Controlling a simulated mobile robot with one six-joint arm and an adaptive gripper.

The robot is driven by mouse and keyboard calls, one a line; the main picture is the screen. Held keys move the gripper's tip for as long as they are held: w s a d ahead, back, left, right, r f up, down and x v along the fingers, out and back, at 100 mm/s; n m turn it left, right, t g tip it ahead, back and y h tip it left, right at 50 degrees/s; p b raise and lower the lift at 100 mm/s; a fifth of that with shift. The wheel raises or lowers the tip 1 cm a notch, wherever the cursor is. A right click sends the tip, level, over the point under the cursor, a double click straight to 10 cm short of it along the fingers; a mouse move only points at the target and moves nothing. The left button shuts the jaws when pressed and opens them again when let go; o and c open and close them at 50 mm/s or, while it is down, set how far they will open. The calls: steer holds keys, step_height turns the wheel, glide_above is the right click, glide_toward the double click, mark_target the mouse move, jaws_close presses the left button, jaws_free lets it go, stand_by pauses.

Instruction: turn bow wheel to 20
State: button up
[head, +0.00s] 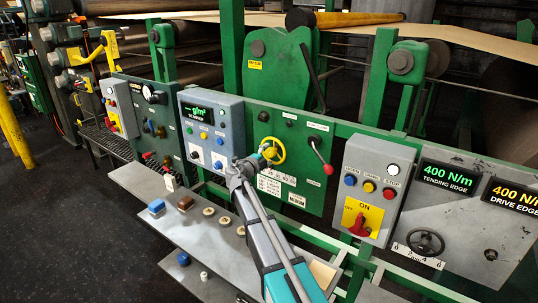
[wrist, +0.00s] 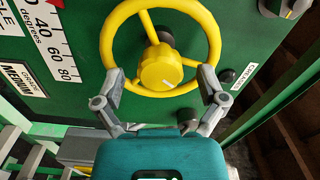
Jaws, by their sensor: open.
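A yellow handwheel (wrist: 161,50) with spokes and a round hub is on the green machine panel. I take it to be the bow wheel, though no label naming it is readable. In the head view the yellow wheel (head: 273,151) is partly hidden by my arm's end. My gripper (wrist: 160,82) is open, with one finger at each side of the wheel's lower rim. I cannot tell whether the fingers touch it. A white scale plate (wrist: 48,38) marked in degrees, with numbers up to 80, is left of the wheel.
A red-knobbed lever (head: 321,156) stands right of the wheel. A grey box with a red switch (head: 363,225) and a dark handwheel (head: 425,242) are farther right. A grey bench (head: 165,205) with small knobs runs in front. Open floor is at left.

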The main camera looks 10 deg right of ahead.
steer(key=v, duration=1.1)
stand_by(0.3)
